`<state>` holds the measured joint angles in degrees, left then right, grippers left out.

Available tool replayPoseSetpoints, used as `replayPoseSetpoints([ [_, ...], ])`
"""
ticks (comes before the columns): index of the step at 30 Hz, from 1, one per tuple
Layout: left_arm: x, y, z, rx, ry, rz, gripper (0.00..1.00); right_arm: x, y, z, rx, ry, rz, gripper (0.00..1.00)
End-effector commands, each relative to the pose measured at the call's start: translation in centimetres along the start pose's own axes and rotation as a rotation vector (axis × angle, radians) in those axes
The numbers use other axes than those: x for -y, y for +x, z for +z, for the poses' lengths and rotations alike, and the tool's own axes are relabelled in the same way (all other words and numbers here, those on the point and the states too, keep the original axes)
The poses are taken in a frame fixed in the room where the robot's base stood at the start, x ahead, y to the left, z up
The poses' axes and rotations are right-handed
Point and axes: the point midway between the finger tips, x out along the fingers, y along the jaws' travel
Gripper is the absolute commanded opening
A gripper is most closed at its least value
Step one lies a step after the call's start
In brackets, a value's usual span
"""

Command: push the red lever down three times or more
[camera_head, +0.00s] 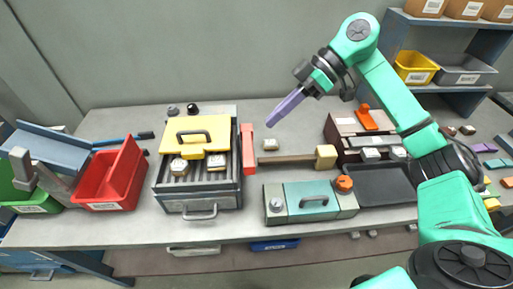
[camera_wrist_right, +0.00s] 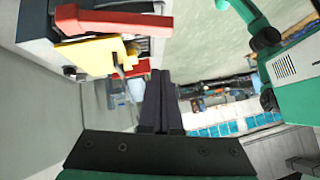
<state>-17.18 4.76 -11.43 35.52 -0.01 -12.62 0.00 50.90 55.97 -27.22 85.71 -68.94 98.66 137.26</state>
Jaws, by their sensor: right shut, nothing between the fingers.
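The red lever (camera_head: 248,150) is a flat bar along the right side of a grey box (camera_head: 228,196) with a yellow lid (camera_head: 197,137). It also shows in the right wrist view (camera_wrist_right: 112,20), at the top left, with the yellow lid (camera_wrist_right: 88,56) below it. My right gripper (camera_head: 269,122) has purple fingers, shut and empty. In the head view its tips appear just right of the lever's upper end, with a gap between them. In the right wrist view the fingers (camera_wrist_right: 161,76) point up, also apart from the lever. My left gripper is not in view.
A red bin (camera_head: 122,178) stands left of the grey box. A wood-handled tool (camera_head: 287,160) and a teal-lidded case (camera_head: 310,196) lie to the right. A dark tray (camera_head: 385,185) is farther right. Shelves (camera_head: 472,48) stand at the back right.

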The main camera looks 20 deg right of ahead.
Motion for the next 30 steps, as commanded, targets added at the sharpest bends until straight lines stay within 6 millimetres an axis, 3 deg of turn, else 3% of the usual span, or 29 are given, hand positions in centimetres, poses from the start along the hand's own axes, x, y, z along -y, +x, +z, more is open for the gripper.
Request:
replayPoseSetpoints([
  [8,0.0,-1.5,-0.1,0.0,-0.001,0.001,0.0,0.2,6.1,-0.2,-0.001,-0.001,-0.005,0.0],
  [12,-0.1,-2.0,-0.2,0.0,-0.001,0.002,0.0,0.2,8.0,1.6,0.001,0.003,-0.004,0.0],
  [18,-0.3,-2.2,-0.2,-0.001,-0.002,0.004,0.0,0.0,9.2,2.8,0.0,-0.001,0.001,0.0],
  [26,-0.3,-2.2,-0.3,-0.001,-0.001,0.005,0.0,0.0,9.2,2.8,0.0,-0.002,0.001,0.0],
  [30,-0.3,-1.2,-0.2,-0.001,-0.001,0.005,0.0,0.1,10.0,3.8,0.003,-0.03,0.032,0.0],
])
